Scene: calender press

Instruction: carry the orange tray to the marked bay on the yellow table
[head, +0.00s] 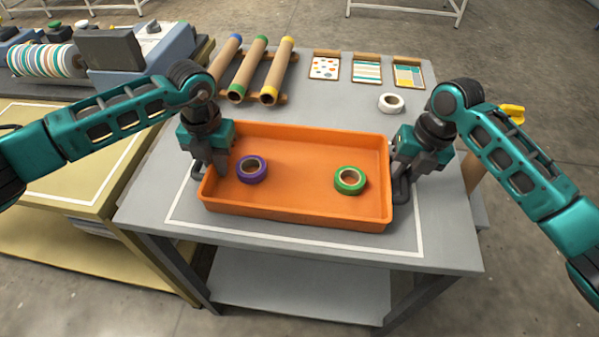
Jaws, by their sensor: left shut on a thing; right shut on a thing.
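The orange tray (300,214) is on or just above the grey table, within a white outlined rectangle; I cannot tell if it touches the surface. It holds a purple tape roll (252,169) on the left and a green tape roll (350,180) on the right. My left gripper (200,170) is shut on the tray's left handle. My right gripper (401,186) is shut on its right handle. The yellow table (45,178) stands at the left. Its white outlined bay (100,165) is partly hidden behind my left arm.
On the grey table (440,235), cardboard tubes (252,72) lie on a rack at the back. Three pattern cards (367,70) and a white tape roll (391,103) are at the back right. A machine with a striped roll (48,61) stands at the yellow table's back.

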